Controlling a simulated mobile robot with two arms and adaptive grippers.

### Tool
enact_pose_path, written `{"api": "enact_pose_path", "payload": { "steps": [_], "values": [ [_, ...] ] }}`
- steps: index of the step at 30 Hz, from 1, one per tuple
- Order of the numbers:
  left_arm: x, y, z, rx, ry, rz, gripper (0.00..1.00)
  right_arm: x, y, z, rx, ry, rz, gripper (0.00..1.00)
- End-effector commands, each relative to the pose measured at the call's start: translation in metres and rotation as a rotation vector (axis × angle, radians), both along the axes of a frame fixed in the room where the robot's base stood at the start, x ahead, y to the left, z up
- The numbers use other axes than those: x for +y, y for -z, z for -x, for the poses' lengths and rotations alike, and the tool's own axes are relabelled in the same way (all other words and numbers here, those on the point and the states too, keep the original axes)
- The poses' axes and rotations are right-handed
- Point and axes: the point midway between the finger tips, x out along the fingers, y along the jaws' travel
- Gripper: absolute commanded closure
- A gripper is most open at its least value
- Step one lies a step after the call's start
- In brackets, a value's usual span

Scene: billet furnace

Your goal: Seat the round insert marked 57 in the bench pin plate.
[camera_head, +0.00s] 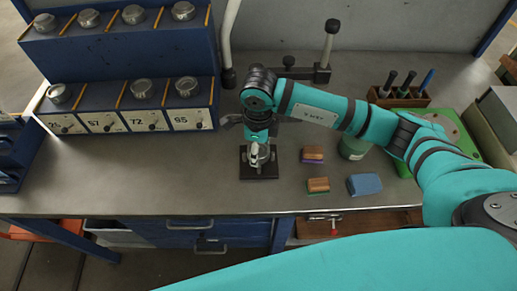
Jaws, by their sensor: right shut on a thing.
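The bench pin plate (246,173) is a small dark square plate on the grey bench, near its front edge. My right gripper (259,151) points down directly over it and is shut on a small metallic round insert (259,158). The insert's mark cannot be read. The gripper hides part of it, so I cannot tell whether it touches the plate or hangs just above. In the rack (125,75) at the left, the bay labelled 57 (100,122) shows no insert. My left gripper is not in view.
Other round inserts stand in the rack, such as one above label 72 (140,89). Wood-and-bristle brushes (318,185), a blue block (364,185) and a green container (354,147) lie right of the plate. An upright lever (330,45) stands behind. Bench between rack and plate is clear.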

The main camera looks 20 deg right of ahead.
Motion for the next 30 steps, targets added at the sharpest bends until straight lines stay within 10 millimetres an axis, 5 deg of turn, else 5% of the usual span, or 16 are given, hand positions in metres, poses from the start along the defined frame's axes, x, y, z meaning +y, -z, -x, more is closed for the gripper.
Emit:
{"api": "enact_pose_path", "payload": {
  "steps": [1,5,6,8,30],
  "values": [
    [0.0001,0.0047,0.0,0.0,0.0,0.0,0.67,-0.0025,0.0172,0.0073,0.023,0.002,0.013,0.99],
    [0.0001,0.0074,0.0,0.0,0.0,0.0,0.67,-0.0025,0.0199,0.0069,0.022,0.003,0.013,0.98],
    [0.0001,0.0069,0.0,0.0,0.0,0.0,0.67,-0.0024,0.0193,0.0068,0.021,0.003,0.013,0.38],
    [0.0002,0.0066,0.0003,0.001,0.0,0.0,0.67,-0.0025,0.0191,0.0068,0.021,0.003,0.013,0.3],
    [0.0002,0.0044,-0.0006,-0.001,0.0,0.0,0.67,-0.0026,0.0167,0.0084,0.025,-0.002,0.015,0.28]
  ]
}}
